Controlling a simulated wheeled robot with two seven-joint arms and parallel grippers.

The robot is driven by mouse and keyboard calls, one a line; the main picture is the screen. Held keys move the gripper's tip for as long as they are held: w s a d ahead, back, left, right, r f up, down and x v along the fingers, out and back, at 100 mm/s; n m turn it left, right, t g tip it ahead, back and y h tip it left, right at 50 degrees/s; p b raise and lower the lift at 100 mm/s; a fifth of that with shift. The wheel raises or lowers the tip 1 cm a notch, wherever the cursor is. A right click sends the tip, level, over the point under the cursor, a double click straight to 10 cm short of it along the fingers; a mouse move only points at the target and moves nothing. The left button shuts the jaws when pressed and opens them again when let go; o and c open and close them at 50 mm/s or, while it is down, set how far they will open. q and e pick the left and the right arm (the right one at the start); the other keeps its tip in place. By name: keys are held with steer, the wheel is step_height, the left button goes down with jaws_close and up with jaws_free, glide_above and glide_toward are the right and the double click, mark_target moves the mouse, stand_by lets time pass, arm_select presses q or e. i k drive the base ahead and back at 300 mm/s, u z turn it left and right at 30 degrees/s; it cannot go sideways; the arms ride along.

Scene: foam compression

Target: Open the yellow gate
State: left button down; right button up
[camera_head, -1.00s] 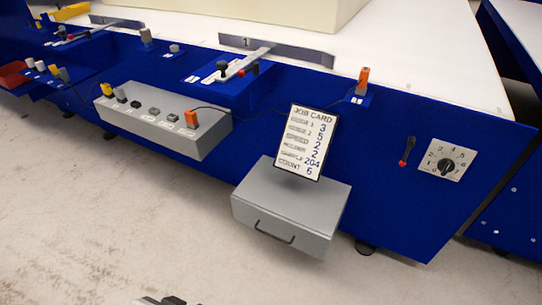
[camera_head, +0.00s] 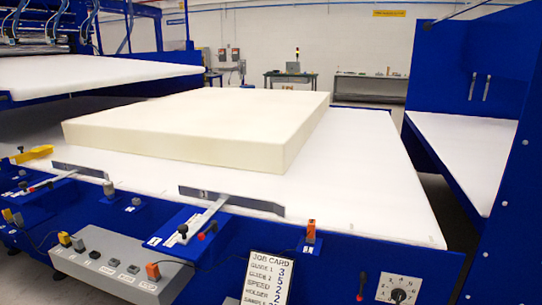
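A yellow part (camera_head: 33,154), which looks like the yellow gate, lies at the far left edge of the white machine table (camera_head: 370,190), beside a dark guide bar. It is small here, and I cannot tell its hinge or latch. Neither of my grippers is in view.
A thick cream foam block (camera_head: 200,130) lies on the table. Two guide bars, one of them here (camera_head: 230,201), with lever arms line the front edge. Below are a grey button box (camera_head: 110,270), a job card (camera_head: 270,278) and a dial (camera_head: 398,290). A blue frame (camera_head: 500,230) stands right.

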mark_target(24, 157)
steer(key=u, duration=1.95)
steer(key=i, duration=1.35)
steer(key=u, duration=0.65)
steer(key=i, duration=2.3)
steer(key=z, duration=0.3)
